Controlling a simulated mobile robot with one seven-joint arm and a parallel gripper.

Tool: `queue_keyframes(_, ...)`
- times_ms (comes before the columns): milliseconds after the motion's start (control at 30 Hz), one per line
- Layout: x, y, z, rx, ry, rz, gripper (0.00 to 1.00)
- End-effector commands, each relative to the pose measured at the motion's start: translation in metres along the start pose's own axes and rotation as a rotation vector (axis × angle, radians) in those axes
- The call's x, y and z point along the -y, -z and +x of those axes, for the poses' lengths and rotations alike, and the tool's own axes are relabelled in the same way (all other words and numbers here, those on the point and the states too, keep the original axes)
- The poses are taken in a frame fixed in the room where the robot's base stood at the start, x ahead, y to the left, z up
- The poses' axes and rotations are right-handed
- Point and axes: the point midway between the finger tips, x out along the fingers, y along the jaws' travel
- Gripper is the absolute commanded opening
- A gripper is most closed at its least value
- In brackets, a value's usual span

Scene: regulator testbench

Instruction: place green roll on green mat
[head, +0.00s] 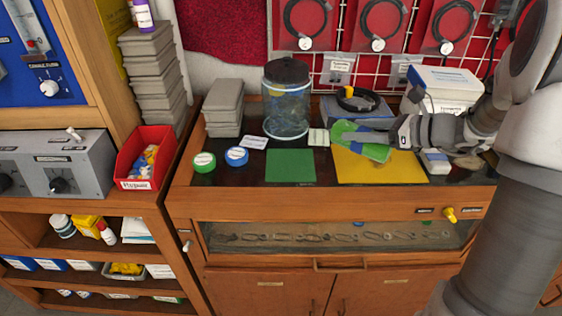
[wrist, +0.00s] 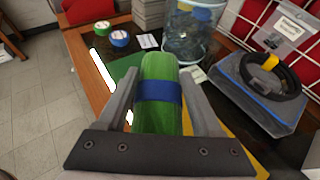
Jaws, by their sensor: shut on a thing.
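My gripper (head: 366,140) is shut on a green roll (head: 347,132) with a blue band around its middle. The roll also shows in the wrist view (wrist: 160,92), lying lengthwise between the two grey fingers. In the head view it appears above the left part of the yellow mat (head: 400,172), partly hidden by the gripper. The green mat (head: 290,167) lies flat and bare on the dark bench top, left of the yellow mat and of my gripper. In the wrist view the green mat (wrist: 123,68) shows beyond and left of the roll.
Green tape (head: 204,161) and blue tape (head: 237,157) lie left of the green mat. A lidded clear jar (head: 286,105) stands behind it. A grey stack (head: 223,108) stands at the back left. A grey box with a black ring (head: 358,102) is behind my gripper.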

Motion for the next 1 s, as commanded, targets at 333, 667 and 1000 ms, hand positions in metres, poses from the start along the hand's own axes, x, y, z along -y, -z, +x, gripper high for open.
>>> queue_keyframes(333, 0.013, -0.012, 0.013, 0.0, 0.132, 0.059, 0.03)
queue_keyframes(667, -0.035, 0.009, 0.079, -0.001, 0.13, 0.057, 0.03)
queue_keyframes(1000, -0.048, 0.022, 0.101, -0.002, 0.132, 0.057, 0.03)
